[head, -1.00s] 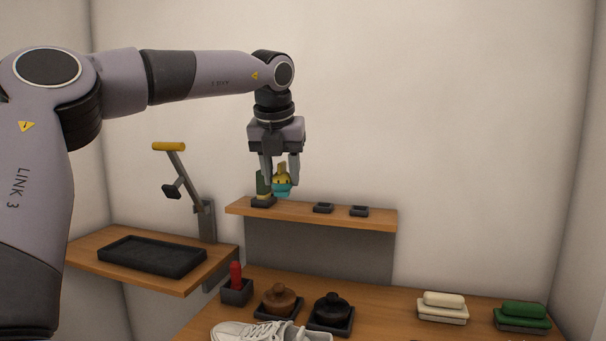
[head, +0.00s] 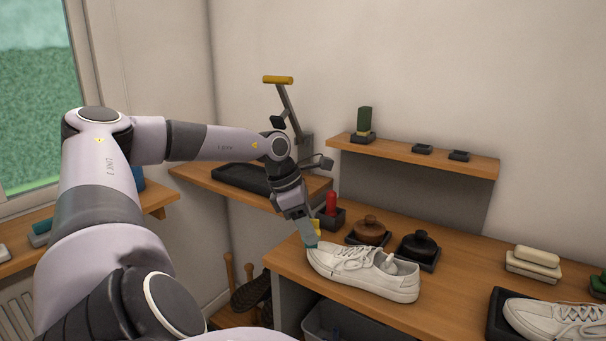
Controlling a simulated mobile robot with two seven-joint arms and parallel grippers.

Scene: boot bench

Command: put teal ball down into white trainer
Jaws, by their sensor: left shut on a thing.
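My left gripper (head: 309,237) points down and is shut on the teal ball (head: 312,245). Only a little teal shows at the fingertips, with a yellow part just above it; the rest is hidden by the fingers. A white trainer (head: 366,275) lies on the bench, its toe to the left and its opening to the right. The ball is at the trainer's toe end in the picture, left of the opening; I cannot tell if they touch. A second white trainer (head: 556,318) is at the lower right, partly cut off. My right gripper is not in view.
Behind the trainer on the bench (head: 455,290) stand a red item in a dark holder (head: 330,215), a brown lidded pot (head: 369,230) and a black one (head: 418,247). Pale bars (head: 534,259) lie at the right. A shelf (head: 440,160) is above.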

